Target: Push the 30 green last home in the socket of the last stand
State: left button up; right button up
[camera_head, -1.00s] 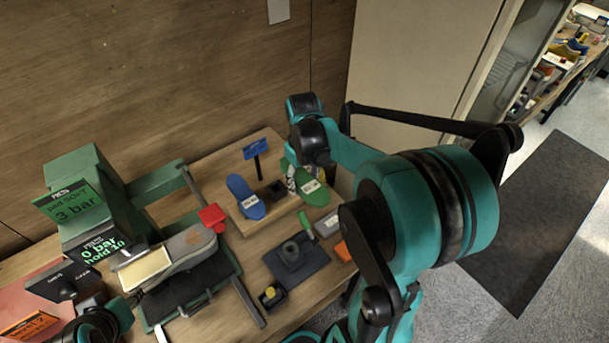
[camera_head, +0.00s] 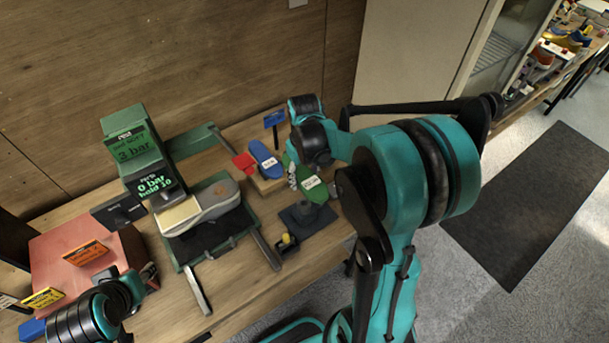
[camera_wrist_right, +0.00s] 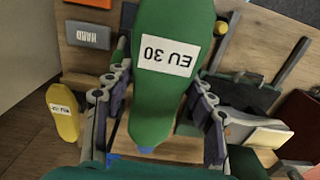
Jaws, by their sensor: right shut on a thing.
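The green last (camera_head: 316,192) carries a white label that reads EU 30 in the right wrist view (camera_wrist_right: 148,105). My right gripper (camera_wrist_right: 160,112) is shut on its sides, one finger on each side. In the head view my right arm partly covers the last. The last stand (camera_head: 319,222), a dark square plate with a raised socket, is just below the last in the head view. Whether the last touches the socket I cannot tell. The last hides the socket in the wrist view. My left gripper (camera_head: 130,287) is at the lower left, its jaws unclear.
A blue last (camera_head: 264,158) lies on the wooden board behind. A yellow last (camera_wrist_right: 63,113) and a grey HARD block (camera_wrist_right: 90,35) show in the wrist view. The green press (camera_head: 130,145) with a grey sneaker (camera_head: 215,198) stands left of the stand.

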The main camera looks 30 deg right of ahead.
jog(key=shift+f+b, duration=2.25)
jog(key=shift+f, duration=0.6)
jog(key=shift+f+b, duration=2.2)
jog(key=shift+f, duration=0.15)
jog(key=o, duration=1.6)
jog(key=shift+o, duration=0.2)
notch_tip(320, 180, up, 12)
jog(key=shift+r, duration=0.1)
